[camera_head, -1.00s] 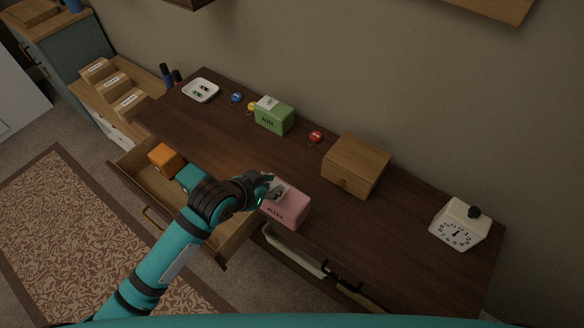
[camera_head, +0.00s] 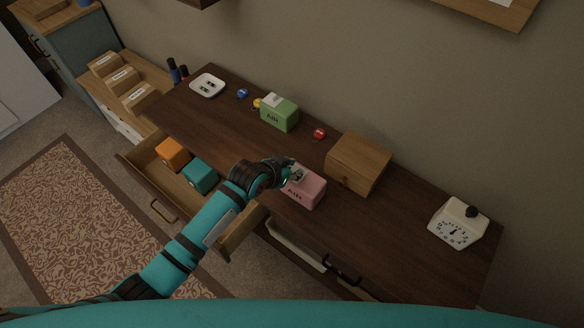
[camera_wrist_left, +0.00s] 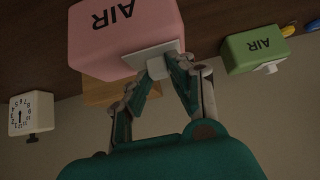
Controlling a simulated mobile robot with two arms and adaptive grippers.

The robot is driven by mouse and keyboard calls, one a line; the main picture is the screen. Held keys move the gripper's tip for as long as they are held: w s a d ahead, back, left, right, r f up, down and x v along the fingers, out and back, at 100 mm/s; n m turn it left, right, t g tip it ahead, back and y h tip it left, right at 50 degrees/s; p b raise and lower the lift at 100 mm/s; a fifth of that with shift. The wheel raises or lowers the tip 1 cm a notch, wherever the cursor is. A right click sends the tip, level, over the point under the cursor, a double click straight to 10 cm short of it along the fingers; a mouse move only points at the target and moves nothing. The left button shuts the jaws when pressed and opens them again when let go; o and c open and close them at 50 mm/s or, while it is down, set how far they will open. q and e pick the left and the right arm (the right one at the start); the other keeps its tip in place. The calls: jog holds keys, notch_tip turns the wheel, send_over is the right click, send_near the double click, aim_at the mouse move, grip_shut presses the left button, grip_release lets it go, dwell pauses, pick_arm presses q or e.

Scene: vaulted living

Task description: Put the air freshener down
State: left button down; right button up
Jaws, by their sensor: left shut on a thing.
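The pink air freshener (camera_head: 304,188) is a box with "AIR" lettering and a white piece on top. It is at the front part of the dark wooden desk. My left gripper (camera_head: 291,175) is shut on its white top piece, which the left wrist view shows between the fingertips. The pink body (camera_wrist_left: 125,35) fills the upper middle of that view. I cannot tell whether its base touches the desk top. A green air freshener (camera_head: 280,113) of the same shape stands at the back of the desk. My right gripper is not in view.
A wooden box (camera_head: 357,163) and a white dial timer (camera_head: 458,223) stand to the right. A white dish (camera_head: 207,86) and small keyrings lie at the back. An open drawer (camera_head: 140,170) holds an orange box (camera_head: 173,154) and a teal box (camera_head: 200,175). The desk's left middle is clear.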

pick_arm(q)
jog(key=shift+f, duration=0.15)
jog(key=c, duration=1.2)
grip_release()
jog(key=shift+o, duration=0.2)
jog(key=v, duration=1.2)
jog(key=shift+b, duration=0.45)
jog(key=shift+a, duration=0.1)
